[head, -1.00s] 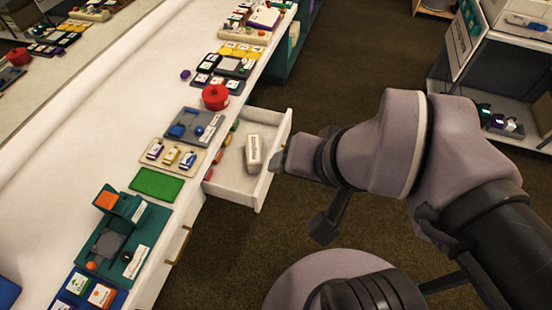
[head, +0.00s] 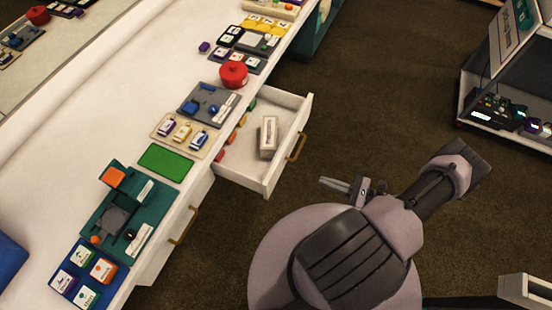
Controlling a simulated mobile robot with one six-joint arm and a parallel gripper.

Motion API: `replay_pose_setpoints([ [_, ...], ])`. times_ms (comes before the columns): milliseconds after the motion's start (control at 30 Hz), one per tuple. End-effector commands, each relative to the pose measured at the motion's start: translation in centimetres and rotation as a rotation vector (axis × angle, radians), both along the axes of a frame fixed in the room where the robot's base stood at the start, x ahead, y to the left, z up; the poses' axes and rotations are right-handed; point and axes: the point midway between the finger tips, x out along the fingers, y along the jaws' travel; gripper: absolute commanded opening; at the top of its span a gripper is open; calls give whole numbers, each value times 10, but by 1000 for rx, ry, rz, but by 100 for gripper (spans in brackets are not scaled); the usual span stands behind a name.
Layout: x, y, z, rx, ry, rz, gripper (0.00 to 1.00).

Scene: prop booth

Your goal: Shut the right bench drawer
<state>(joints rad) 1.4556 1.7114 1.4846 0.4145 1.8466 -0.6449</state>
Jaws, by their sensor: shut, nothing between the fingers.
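The right bench drawer (head: 252,172) is white and stands pulled out from the bench front, its inside showing. A brass handle (head: 297,147) is on its front. Inside lie a pale labelled box (head: 268,138) and several small coloured pieces along the bench side. My gripper (head: 328,182) is to the right of and below the drawer in the picture, over the brown floor, its fingers pointing left towards the drawer. It is shut and empty, apart from the drawer front with a gap between them.
The white bench top (head: 110,130) carries a red pot (head: 233,74), a green mat (head: 165,162), a teal tray (head: 118,215) and other trays. A second drawer with a brass handle (head: 184,226) is shut. A shelf (head: 506,125) stands at right; the floor between is clear.

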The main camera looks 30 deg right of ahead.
Motion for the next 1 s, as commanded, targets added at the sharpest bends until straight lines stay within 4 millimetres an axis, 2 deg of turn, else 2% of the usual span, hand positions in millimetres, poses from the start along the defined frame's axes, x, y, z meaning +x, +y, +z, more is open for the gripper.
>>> replay_pose_setpoints([
  [167,7,10,-7,23,-6,-30,0],
  [700,93,79,-8,22,-2,-24,0],
  [1000,108,90,-7,22,-2,-28,0],
])
